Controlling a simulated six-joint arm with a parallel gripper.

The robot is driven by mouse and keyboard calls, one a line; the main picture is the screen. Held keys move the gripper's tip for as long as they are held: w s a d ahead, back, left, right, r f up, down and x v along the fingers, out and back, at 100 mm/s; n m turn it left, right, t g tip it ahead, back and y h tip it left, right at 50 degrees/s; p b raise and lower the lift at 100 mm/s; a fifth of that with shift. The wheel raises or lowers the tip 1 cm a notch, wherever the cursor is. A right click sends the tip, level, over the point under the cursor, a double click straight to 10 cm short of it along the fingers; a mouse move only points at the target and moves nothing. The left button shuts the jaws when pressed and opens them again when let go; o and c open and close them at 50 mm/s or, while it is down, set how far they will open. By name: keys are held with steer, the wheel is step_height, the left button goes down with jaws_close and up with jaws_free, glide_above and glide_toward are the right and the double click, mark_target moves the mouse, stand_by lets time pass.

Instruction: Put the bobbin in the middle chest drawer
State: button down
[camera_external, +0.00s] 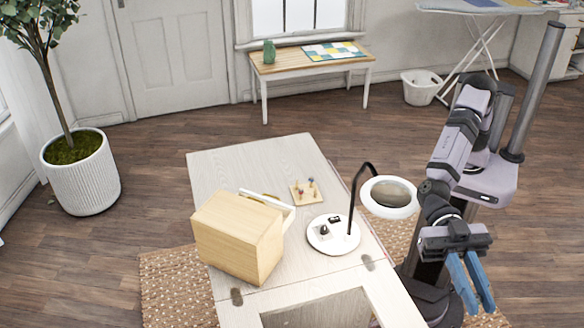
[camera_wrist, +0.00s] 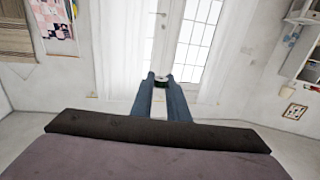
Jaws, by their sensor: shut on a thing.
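My gripper (camera_external: 476,300) hangs off to the right of the cabinet table, its blue fingers pointing down toward the floor. In the wrist view its fingertips (camera_wrist: 162,84) are shut on a small dark, greenish-rimmed thing, which looks like the bobbin (camera_wrist: 163,79). The bobbin cannot be made out in the external view. The light-wood chest (camera_external: 238,232) stands on the table to the left of my gripper, well apart from it. A white piece (camera_external: 272,198) with something yellowish inside sticks out at its far side, seemingly an open drawer. Which drawer it is cannot be told.
A magnifier lamp (camera_external: 389,197) on a round white base (camera_external: 333,236), which carries small dark items, stands between chest and gripper. A small peg board (camera_external: 306,193) with spools lies behind it. The table (camera_external: 240,163) has free room at the back left and an opening at the front.

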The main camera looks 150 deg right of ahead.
steer(key=s+d+r+m+t+h+p, duration=0.15)
steer(key=d+h, duration=0.25)
steer(key=d, duration=0.8)
steer(key=d+r+m+h+p, duration=0.1)
steer(key=d+m+h+p, duration=0.15)
steer(key=d, duration=1.05)
steer(key=s+d+r+m+t+h+p, duration=0.1)
steer(key=d+m+h, duration=0.25)
steer(key=d, duration=0.85)
steer(key=s+d+f+m+g+h+p, duration=0.1)
steer(key=s+d+f+m+g+h, duration=0.1)
steer(key=s+d+f+m+h, duration=0.2)
steer(key=s+d+f+m+g+h+p, duration=0.2)
steer(key=s+d+f+h, duration=0.5)
steer(key=s+d+f, duration=0.5)
steer(key=s+d+m+g, duration=0.1)
steer(key=s+d, duration=0.4)
steer(key=d, duration=0.2)
steer(key=shift+s+d+f+m+h, duration=0.2)
steer(key=shift+f+m+h, duration=0.15)
steer(key=shift+h, duration=0.05)
steer(key=shift+f, duration=0.1)
steer(key=shift+f+b, duration=1.25)
steer(key=shift+f, duration=1.65)
